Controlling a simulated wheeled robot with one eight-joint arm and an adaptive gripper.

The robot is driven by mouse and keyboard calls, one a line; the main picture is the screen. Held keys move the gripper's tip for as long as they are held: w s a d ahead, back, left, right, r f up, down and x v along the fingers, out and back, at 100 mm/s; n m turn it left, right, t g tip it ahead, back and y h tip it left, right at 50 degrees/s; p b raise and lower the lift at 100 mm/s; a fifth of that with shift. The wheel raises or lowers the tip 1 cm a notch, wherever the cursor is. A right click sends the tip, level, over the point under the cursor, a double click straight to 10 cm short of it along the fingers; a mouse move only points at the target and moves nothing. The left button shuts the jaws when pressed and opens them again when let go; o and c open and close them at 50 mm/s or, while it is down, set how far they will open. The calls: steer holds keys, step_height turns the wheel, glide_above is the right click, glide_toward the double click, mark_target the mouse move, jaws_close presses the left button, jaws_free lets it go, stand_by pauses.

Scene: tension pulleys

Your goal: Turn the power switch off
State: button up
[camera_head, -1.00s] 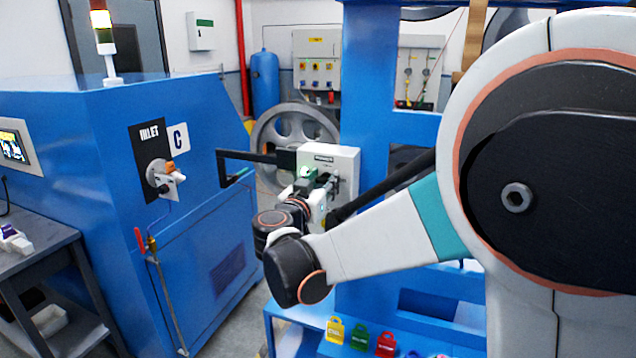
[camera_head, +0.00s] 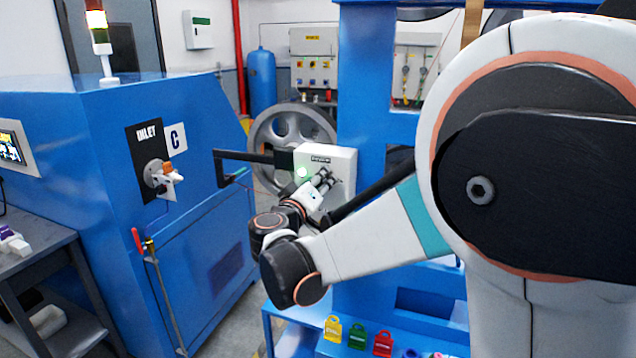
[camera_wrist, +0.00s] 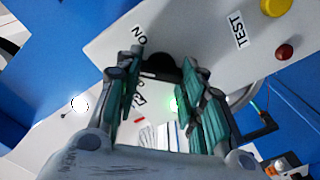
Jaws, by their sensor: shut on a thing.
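In the wrist view the power switch is a black round knob (camera_wrist: 164,67) on the white panel. My gripper's two green-padded fingers (camera_wrist: 160,72) stand either side of the knob and close on it, partly hiding it. A label "ON" (camera_wrist: 138,36) shows beside the left fingertip. Another label lies partly hidden behind the fingers. The knob's exact pointing is not clear.
A "TEST" label (camera_wrist: 238,30), a yellow button (camera_wrist: 276,6) and a red button (camera_wrist: 285,52) are on the same panel. A blue "INLET C" machine (camera_head: 90,170) stands left. Coloured lockout tags (camera_head: 357,337) stand on the low blue shelf.

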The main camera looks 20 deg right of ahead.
steer(key=shift+a+f+n, duration=0.1)
steer(key=shift+n, duration=2.15)
steer(key=shift+f+n, duration=0.1)
steer(key=shift+n, duration=2.15)
steer(key=o, duration=1.1)
